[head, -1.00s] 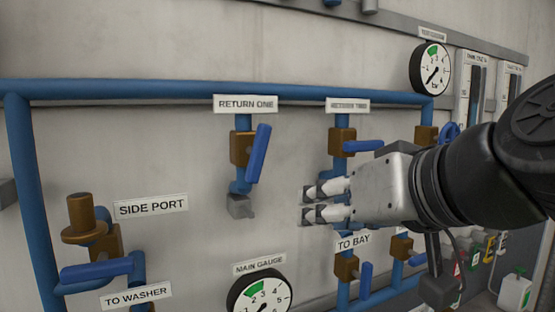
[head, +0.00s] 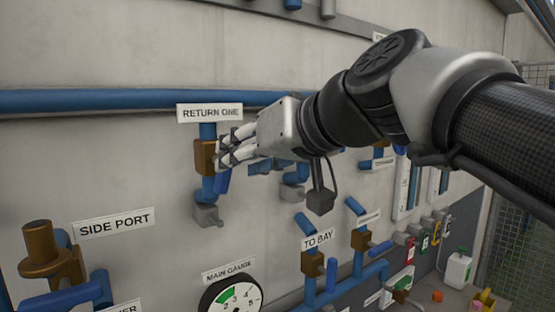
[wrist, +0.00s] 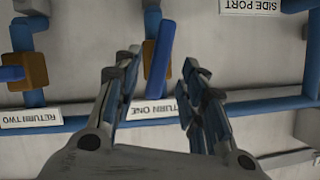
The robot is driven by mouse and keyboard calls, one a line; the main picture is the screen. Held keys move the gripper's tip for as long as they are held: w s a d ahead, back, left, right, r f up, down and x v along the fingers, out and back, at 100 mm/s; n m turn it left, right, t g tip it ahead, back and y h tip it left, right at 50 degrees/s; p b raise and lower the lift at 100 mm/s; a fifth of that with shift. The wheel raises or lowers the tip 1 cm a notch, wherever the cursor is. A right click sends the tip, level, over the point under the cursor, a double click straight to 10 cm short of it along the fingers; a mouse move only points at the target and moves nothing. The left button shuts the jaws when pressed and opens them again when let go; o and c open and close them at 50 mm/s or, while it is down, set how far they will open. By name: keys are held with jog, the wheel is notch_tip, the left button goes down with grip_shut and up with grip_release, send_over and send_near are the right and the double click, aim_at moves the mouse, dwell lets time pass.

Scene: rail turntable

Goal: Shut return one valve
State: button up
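The return one valve has a brass body (head: 205,157) on a blue vertical pipe, under the "RETURN ONE" sign (head: 210,113). Its blue lever (head: 223,182) runs close to the pipe's line, slightly tilted; the lever's upper part is hidden behind my fingers in the head view. My gripper (head: 224,148) is in front of the valve, coming from the right. In the wrist view, turned upside down, my gripper (wrist: 160,60) has its fingers apart, with the blue lever (wrist: 160,68) showing in the gap. I cannot tell whether either finger touches it.
The return two valve (wrist: 26,70) is beside it, largely hidden behind my gripper in the head view. A blue pipe (head: 80,100) runs across above. Below are the main gauge (head: 232,297), the side port fitting (head: 45,255) and the to bay valve (head: 312,262).

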jog(key=x, duration=0.6)
jog(key=shift+w+a+p, duration=0.1)
jog(key=shift+a+p, duration=0.05)
jog(key=shift+p, duration=0.25)
grip_shut()
